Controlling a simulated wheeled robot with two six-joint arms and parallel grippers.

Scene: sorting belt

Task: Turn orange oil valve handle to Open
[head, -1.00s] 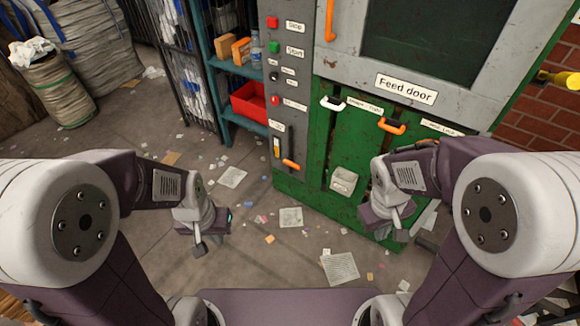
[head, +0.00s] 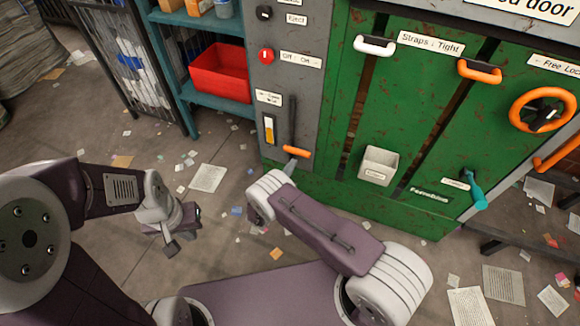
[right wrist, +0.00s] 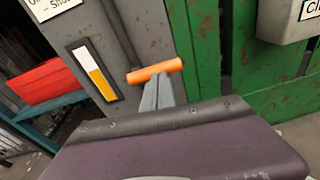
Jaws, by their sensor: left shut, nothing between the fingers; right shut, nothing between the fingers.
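The orange handle (head: 297,152) sits at the lower end of a dark upright lever on the grey panel (head: 278,75), beside a yellow-and-white gauge (head: 268,130). A small label (head: 268,97) above the gauge is hard to read. The handle also shows in the right wrist view (right wrist: 155,71), lying across the tips of my right gripper (right wrist: 158,84). My right gripper (head: 290,166) is shut and empty, just under the handle; I cannot tell if they touch. My left gripper (head: 172,247) is shut and empty, over the floor on the left.
The green machine (head: 400,130) stands right of the panel, with a white bin (head: 379,164), an orange wheel (head: 542,111) and a teal lever (head: 475,190). A teal shelf (head: 225,112) with a red box (head: 220,72) is on the left. Papers litter the floor.

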